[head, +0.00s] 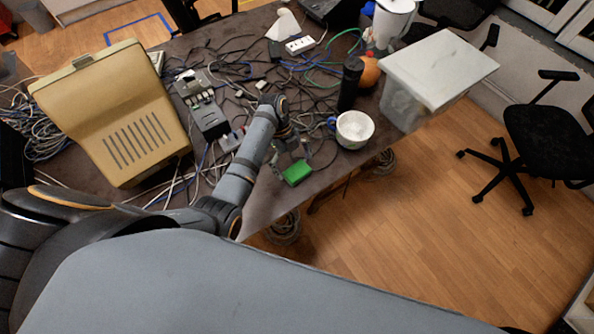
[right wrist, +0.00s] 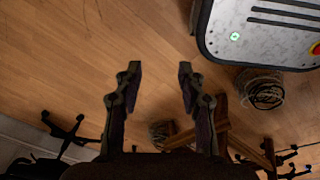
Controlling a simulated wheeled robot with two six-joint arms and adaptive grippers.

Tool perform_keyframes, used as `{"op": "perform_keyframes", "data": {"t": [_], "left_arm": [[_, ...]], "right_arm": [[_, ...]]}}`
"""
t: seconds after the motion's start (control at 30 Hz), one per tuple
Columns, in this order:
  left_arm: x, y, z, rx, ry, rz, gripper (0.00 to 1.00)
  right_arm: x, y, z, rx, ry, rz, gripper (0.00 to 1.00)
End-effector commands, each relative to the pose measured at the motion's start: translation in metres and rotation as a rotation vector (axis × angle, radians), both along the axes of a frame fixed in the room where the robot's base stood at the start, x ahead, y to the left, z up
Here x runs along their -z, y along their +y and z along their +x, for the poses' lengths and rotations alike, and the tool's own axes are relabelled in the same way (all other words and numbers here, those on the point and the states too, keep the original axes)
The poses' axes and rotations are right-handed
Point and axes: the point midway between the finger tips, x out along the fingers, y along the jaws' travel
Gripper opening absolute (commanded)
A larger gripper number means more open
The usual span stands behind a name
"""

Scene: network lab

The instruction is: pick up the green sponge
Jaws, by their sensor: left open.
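The green sponge (head: 297,173) lies on the dark table near its front edge, in the head view. My left arm reaches in from the left. The sponge is not in the right wrist view.
A white box (head: 405,105) is farther right. Cables clutter the table (head: 265,200). A beige case (head: 112,110) stands left.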

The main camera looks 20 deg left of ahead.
Motion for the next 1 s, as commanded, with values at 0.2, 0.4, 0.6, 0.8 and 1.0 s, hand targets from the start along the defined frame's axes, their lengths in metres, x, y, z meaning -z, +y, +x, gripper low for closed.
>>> {"op": "perform_keyframes", "data": {"t": [0.2,0.4,0.6,0.8,1.0], "left_arm": [[0.018,-0.006,-0.004,-0.001,-0.002,0.001,1.00],[0.018,-0.006,-0.003,0.000,-0.002,0.001,0.96],[0.018,-0.006,-0.003,0.000,-0.002,0.001,0.69],[0.018,-0.006,-0.003,0.000,-0.002,0.001,0.58],[0.016,-0.006,-0.003,0.000,-0.002,0.001,0.58]], "right_arm": [[-0.001,0.005,-0.012,0.003,0.018,0.006,0.40],[0.000,0.004,-0.014,0.002,0.023,0.006,0.40],[-0.001,0.001,-0.014,0.001,0.022,0.001,0.40],[-0.001,-0.002,-0.013,0.000,0.021,-0.003,0.40],[0.000,-0.003,-0.013,0.000,0.019,-0.004,0.40]]}}
